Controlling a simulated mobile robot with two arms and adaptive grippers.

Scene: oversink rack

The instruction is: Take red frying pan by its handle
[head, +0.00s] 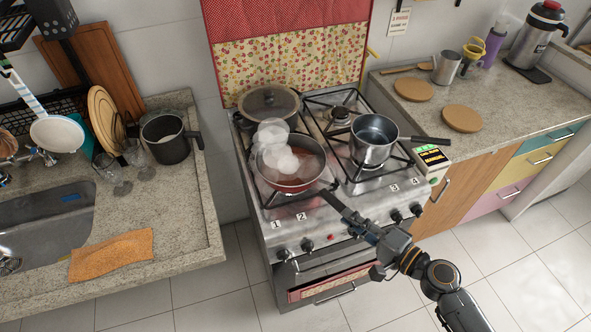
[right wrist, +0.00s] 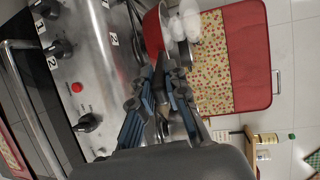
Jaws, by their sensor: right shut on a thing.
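The red frying pan (head: 292,187) sits on the front left burner of the stove, with pale steam over it. Its dark handle (head: 338,203) points toward the front right, out over the stove's front edge. My right gripper (head: 368,232) is at the handle's outer end and is shut on it. In the right wrist view the red pan (right wrist: 152,32) shows beyond the blue-grey fingers of my right gripper (right wrist: 168,78). The fingers hide part of the handle. My left gripper is not in view.
A steel pot (head: 373,150) stands on the right burners, its handle pointing right. A lidded pan (head: 268,103) sits at the back left. Stove knobs (head: 307,245) line the front below my gripper. A dark pot (head: 167,145) stands on the left counter.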

